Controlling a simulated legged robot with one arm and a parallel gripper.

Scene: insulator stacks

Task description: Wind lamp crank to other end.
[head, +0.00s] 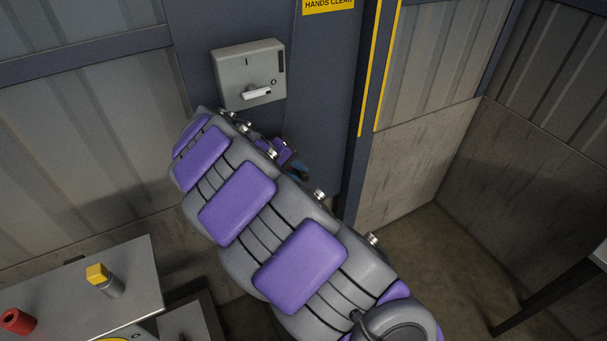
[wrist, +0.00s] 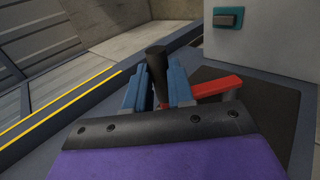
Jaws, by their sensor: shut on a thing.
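In the wrist view, my gripper (wrist: 159,75) has its two blue fingers closed on either side of the crank's dark upright handle (wrist: 156,57). The top of the handle sticks out past the fingertips. The crank's red arm (wrist: 217,87) shows to the right, partly hidden behind the right finger. In the head view, my purple and grey arm reaches toward the blue panel and covers the crank. I cannot make out a lamp in either view.
A grey switch box (head: 249,75) with a pale lever is on the blue panel (head: 325,110), close above my arm. A metal bench (head: 135,262) with a yellow-topped knob (head: 97,274) and a red knob (head: 17,321) stands lower left.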

